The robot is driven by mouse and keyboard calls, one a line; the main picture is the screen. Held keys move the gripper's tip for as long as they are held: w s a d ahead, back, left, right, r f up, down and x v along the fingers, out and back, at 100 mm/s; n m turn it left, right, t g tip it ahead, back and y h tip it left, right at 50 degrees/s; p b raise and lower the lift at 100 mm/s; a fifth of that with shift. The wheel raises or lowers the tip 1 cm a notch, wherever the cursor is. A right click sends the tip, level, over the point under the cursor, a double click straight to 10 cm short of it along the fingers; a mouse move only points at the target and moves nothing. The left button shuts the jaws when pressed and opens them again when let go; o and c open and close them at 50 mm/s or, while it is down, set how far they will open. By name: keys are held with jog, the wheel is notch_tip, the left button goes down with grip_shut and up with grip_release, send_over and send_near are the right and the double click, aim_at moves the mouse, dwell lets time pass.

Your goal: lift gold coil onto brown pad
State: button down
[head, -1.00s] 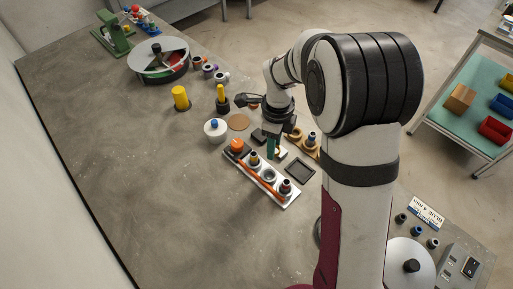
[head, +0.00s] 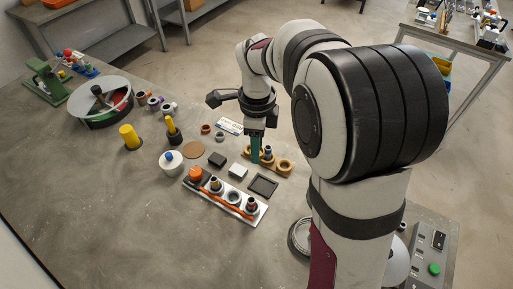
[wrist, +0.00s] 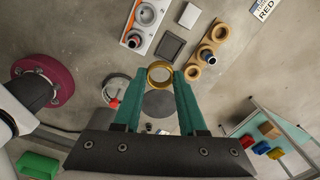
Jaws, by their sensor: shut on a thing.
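The gold coil (wrist: 160,74) is a short yellow ring between the teal fingertips of my gripper (wrist: 160,80) in the wrist view. My gripper is shut on it, and the floor and table show beyond it. In the head view my gripper (head: 255,158) points down near the wooden block, and the coil cannot be made out there. The brown pad (head: 194,149) is a flat round disc on the table, left of my gripper in the head view. Its top is bare.
The wooden block (head: 284,166) with ring seats and a peg is beside my gripper. Open table lies at the left front.

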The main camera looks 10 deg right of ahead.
send_near(194, 149)
jog(key=shift+s+d+f+t, duration=0.15)
jog(key=shift+s+t, duration=0.1)
jog(key=shift+t, duration=0.15)
jog(key=shift+a+f, duration=0.2)
jog(key=shift+f, duration=2.45)
jog(key=shift+f, duration=0.15)
jog(key=shift+f, duration=0.3)
